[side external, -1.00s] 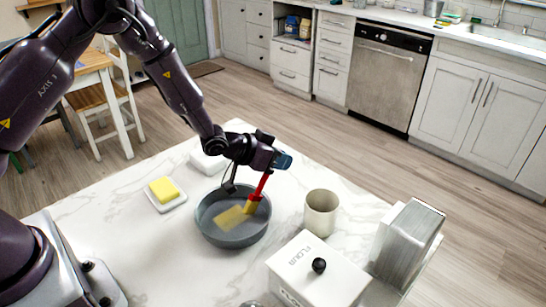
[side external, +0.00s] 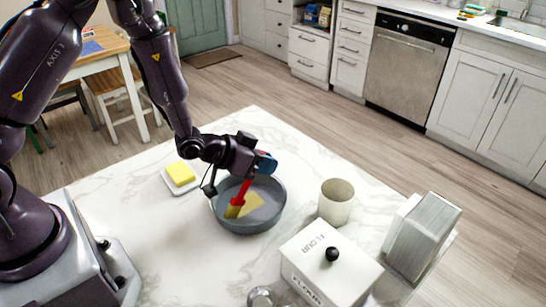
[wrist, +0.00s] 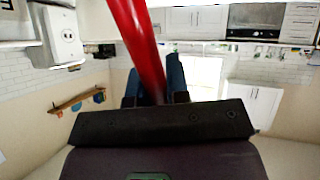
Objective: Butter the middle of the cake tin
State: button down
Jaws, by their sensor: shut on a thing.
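The cake tin (side external: 262,225) is a round dark grey pan on the marble table in the side view. A pale yellow patch (side external: 254,202) covers the middle of its floor. My gripper (side external: 262,164) is above the tin's far side, shut on a red-handled brush (side external: 243,190). The brush slants down into the tin, its yellow bristles at the left part of the patch; I cannot tell whether they touch the floor. In the wrist view the red handle (wrist: 138,40) runs between the blue fingers of my gripper (wrist: 155,85). A yellow butter block (side external: 180,173) sits on a white dish (side external: 171,188).
A cream cup (side external: 336,204) stands right of the tin. A white flour box (side external: 310,268) with a black knob is in front, and a metal-faced box (side external: 424,238) is at the right. A shiny metal object (side external: 262,297) shows at the bottom edge.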

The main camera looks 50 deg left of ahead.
jog(key=shift+w+d, duration=0.85)
jog(key=shift+w, duration=3.65)
notch_tip(320, 180, up, 8)
jog(key=shift+r, duration=0.1)
jog(key=a+r, duration=0.4)
jog(key=shift+w+a+f, duration=0.1)
jog(key=shift+w+f, duration=0.05)
jog(key=shift+f, duration=2.35)
